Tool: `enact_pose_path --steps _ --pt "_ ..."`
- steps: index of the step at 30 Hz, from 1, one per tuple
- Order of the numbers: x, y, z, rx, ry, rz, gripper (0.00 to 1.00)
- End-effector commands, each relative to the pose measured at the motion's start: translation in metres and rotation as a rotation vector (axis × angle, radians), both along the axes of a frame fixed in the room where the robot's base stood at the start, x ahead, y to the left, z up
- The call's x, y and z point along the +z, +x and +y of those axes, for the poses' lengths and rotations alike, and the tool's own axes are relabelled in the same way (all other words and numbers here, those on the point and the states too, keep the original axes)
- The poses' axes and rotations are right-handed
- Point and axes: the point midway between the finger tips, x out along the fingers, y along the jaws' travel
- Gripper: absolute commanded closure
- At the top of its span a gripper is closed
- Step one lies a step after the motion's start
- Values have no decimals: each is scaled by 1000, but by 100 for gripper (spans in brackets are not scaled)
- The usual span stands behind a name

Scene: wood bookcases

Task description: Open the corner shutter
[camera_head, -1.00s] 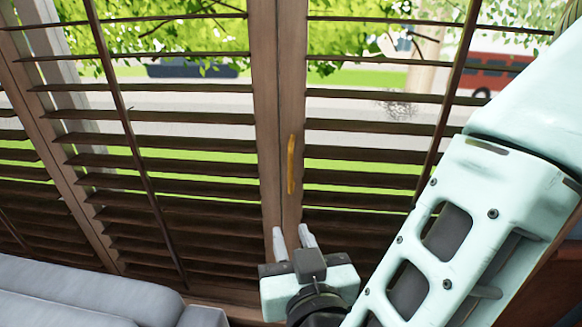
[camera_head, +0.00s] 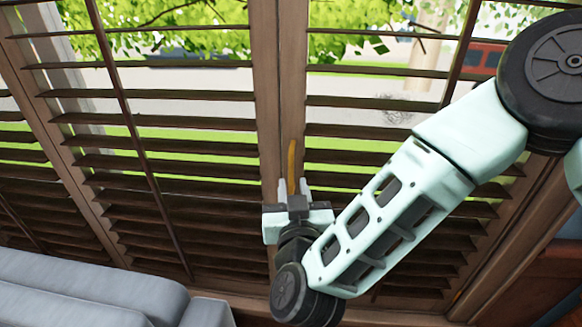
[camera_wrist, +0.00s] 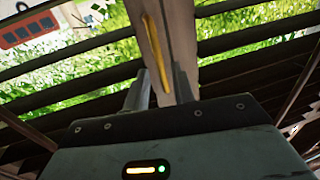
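Dark wooden louvred shutters cover the window in the head view, with a left panel (camera_head: 165,140) and a right panel (camera_head: 355,105) meeting at a central upright (camera_head: 279,80). A slim vertical yellow handle (camera_head: 292,160) is on the central upright. It also shows in the wrist view (camera_wrist: 155,45). My gripper (camera_head: 293,186) is open, its two pale fingers apart near the handle's lower end. In the wrist view my gripper (camera_wrist: 161,88) has the handle's lower end appearing between its fingers; contact cannot be told. The shutters look closed.
A grey sofa (camera_head: 90,290) stands at the lower left, below the left panel. A wooden frame edge (camera_head: 500,240) runs along the right side. Grass, foliage and a red vehicle (camera_head: 484,57) show outside through the slats.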

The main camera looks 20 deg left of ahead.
Motion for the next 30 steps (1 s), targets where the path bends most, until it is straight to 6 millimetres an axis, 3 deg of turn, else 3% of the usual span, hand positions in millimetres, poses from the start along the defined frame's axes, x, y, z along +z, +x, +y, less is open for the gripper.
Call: enact_pose_path --steps 3,9,20,23,24,30 --pt "2 20 8 -2 0 1 74" --pt "1 38 18 -1 0 1 74" --pt "0 43 20 2 0 0 74" --pt "0 43 20 2 0 0 97" --pt "0 43 20 2 0 0 100" --pt "0 42 20 4 0 0 100"
